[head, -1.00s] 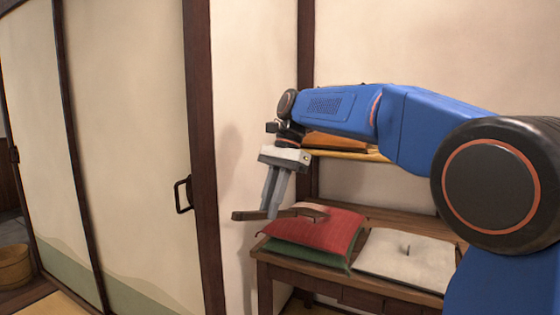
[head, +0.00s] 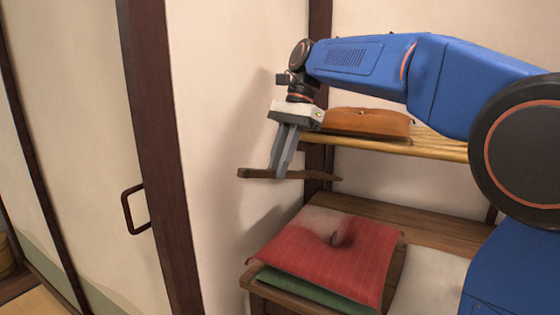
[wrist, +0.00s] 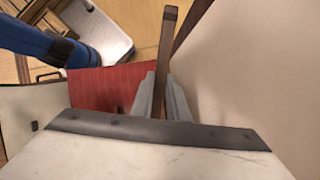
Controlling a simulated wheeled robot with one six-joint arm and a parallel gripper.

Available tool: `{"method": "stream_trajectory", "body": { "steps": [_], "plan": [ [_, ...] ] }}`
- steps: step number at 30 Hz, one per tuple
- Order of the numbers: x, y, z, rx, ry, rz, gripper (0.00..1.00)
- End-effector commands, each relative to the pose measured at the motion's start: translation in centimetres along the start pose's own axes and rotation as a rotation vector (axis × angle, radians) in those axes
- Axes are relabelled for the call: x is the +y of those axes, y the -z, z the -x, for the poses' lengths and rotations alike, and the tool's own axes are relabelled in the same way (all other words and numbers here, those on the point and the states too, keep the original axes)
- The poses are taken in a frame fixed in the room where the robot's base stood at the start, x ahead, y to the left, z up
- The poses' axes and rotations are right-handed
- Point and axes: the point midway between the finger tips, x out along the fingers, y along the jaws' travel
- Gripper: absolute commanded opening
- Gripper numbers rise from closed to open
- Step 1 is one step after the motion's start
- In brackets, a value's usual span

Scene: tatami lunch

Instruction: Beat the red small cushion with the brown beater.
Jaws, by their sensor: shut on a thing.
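The red small cushion (head: 335,250) lies on top of a green cushion (head: 315,292) on the wooden bench at the lower middle of the head view. A pale, dusty-looking patch and a dark dent or tuft show on its top. My gripper (head: 282,172) is shut on the brown beater (head: 258,173), which it holds roughly level above the cushion's back left part, clear of it. In the wrist view the beater (wrist: 167,45) runs up between the fingers (wrist: 160,98), with the red cushion (wrist: 105,88) below to the left.
A wall and dark post (head: 160,150) stand close on the left.

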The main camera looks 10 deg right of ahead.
Motion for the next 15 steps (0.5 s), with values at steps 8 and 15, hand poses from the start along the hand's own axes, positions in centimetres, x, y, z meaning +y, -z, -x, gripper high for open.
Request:
{"method": "stream_trajectory", "body": {
  "steps": [8,15],
  "plan": [
    [0.0,0.3,-0.7,0.000,-0.001,-0.001,0.00],
    [0.2,3.2,-7.4,-0.002,-0.004,-0.002,0.00]
  ]
}}
